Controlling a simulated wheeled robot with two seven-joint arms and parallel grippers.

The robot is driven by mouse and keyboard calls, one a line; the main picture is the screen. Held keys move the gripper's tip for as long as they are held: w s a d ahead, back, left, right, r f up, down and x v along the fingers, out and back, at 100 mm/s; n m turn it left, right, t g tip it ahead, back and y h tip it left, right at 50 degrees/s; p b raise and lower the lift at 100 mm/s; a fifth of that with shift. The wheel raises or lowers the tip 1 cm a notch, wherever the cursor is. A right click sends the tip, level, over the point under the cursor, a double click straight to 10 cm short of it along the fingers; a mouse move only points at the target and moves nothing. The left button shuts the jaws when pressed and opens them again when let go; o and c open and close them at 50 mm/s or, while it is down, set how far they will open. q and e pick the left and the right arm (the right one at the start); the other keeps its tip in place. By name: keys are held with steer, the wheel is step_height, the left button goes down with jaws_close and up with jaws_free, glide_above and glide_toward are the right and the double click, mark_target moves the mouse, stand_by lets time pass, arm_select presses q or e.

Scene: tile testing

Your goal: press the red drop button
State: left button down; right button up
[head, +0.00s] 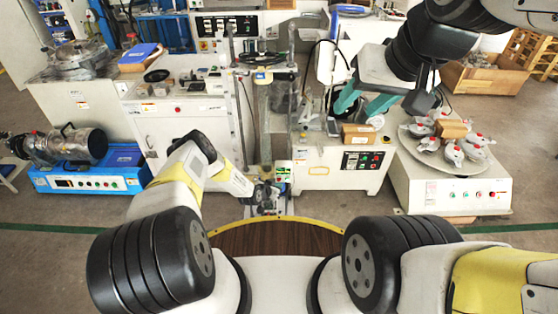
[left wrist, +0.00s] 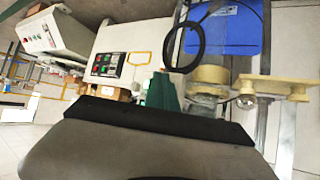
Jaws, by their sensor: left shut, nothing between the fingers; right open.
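My left gripper (head: 266,194) is low at the centre of the head view, in front of the base of a tall frame. Its fingers are shut with nothing between them; they show as green tips in the left wrist view (left wrist: 163,92). A small control box (head: 284,172) with green and red marks stands just beyond it. A black panel (head: 363,161) with red and green buttons is on the white cabinet to the right; a similar panel shows in the left wrist view (left wrist: 107,64). I cannot tell which is the drop button. My right gripper (head: 362,101) is open and empty above that cabinet.
A white machine (head: 450,195) at right carries a round plate with several grey clamps. A blue-based machine (head: 90,180) stands at left. White cabinets (head: 165,135) line the back. The floor (head: 50,265) at lower left is clear.

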arm_select(q)
steer(key=shift+w, duration=0.15)
steer(key=shift+w, duration=0.25)
steer(key=shift+w, duration=0.5)
stand_by(1.1)
steer(key=shift+s, duration=3.4)
steer(key=shift+r, duration=0.1)
